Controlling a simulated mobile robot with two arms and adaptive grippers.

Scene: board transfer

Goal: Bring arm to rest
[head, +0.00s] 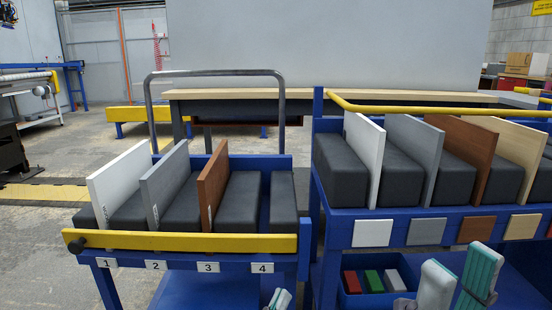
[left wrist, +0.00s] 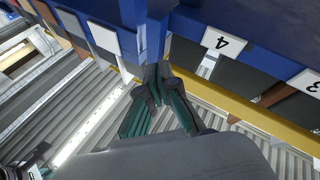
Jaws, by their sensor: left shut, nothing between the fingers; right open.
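My left gripper (head: 279,298) shows only at the bottom edge of the head view, in front of the left cart's lower right side. In the left wrist view its fingers (left wrist: 158,72) meet at the tips with nothing between them, near the blue cart frame and the label 4. My right gripper (head: 457,284) is open and empty at the bottom right of the head view, in front of the right cart's lower shelf. The rest of both arms is out of the head view.
The left cart (head: 190,243) holds upright white (head: 128,178), grey (head: 165,177) and brown (head: 213,181) boards between dark pads. The right cart (head: 335,230) holds white, grey, brown and light wood boards. Below it sits a blue bin (head: 352,300) with coloured blocks.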

